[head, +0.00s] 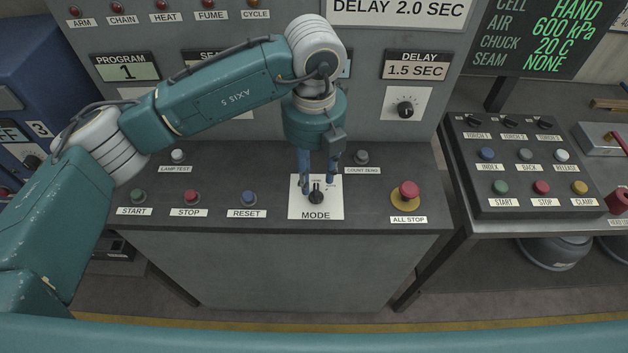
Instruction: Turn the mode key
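The mode key (316,196) is a small dark knob on a white plate labelled MODE (316,215), in the middle of the console's sloped top in the head view. My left gripper (318,182) points down over the plate, with its two blue fingers apart on either side of the key's upper part. I cannot tell whether the fingers touch the key. The gripper and fingers hide part of the plate's markings. My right gripper is not in view.
The console (290,265) also bears START, STOP and RESET (249,198) buttons to the left, and a red ALL STOP button (409,189) to the right. A count zero button (362,157) is close behind the gripper. A second button panel (520,170) stands at right.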

